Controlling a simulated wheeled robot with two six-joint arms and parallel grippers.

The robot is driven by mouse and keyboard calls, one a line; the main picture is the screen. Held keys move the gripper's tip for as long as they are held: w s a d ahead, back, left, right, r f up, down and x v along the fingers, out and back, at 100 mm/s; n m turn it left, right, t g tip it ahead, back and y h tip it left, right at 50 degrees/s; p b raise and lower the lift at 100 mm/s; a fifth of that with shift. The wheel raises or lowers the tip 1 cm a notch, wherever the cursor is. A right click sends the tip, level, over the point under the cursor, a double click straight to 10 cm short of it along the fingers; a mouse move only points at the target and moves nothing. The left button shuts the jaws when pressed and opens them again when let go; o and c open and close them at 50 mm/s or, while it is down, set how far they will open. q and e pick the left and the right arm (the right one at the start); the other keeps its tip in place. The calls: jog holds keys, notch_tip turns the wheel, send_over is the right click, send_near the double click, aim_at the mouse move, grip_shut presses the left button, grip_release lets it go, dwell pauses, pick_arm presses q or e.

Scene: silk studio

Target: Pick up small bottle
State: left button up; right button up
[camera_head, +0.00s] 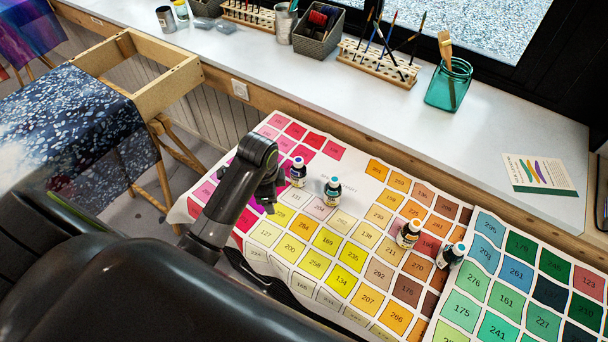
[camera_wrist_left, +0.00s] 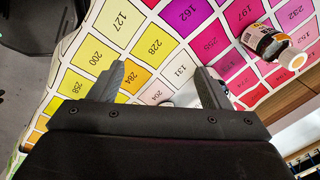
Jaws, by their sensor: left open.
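Several small dark bottles with pale labels stand on a colour chart (camera_head: 350,255). One bottle (camera_head: 298,174) is just right of my left gripper (camera_head: 268,192), and a second bottle (camera_head: 332,192) stands a little further right. A third bottle (camera_head: 409,234) and a fourth bottle (camera_head: 450,256) are farther right. In the left wrist view my left gripper (camera_wrist_left: 160,78) is open, with bare chart showing between its fingers. A bottle (camera_wrist_left: 268,43) lies outside the right finger there, at the upper right. A small whitish thing is mostly hidden behind the gripper body. My right gripper is not in view.
A white ledge (camera_head: 320,90) runs behind the chart, with a wooden brush rack (camera_head: 378,65), a teal jar (camera_head: 449,85), a grey basket (camera_head: 318,38) and a card (camera_head: 540,174). An open wooden frame (camera_head: 155,80) stands at the left.

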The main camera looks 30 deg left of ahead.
pick_arm(q)
jog(key=w+r+m, duration=0.4)
jog(key=w+m, duration=0.1)
jog(key=w, duration=0.4)
notch_tip(320, 180, up, 6)
jog(key=m+g, duration=0.2)
jog(key=m, duration=0.2)
send_over(299, 169)
jog(key=w, duration=0.1)
notch_tip(299, 169, down, 7)
jog(key=b, duration=0.7)
jog(key=shift+a+f, duration=0.1)
jog(key=shift+f, duration=0.05)
notch_tip(299, 169, down, 4)
jog(key=shift+r+p, duration=0.2)
jog(key=shift+p, duration=0.2)
jog(key=shift+a+f+p, duration=0.15)
jog(key=shift+f+p, duration=0.3)
jog(key=shift+f, duration=2.7)
jog(key=c, duration=1.1)
jog(key=shift+r, duration=0.1)
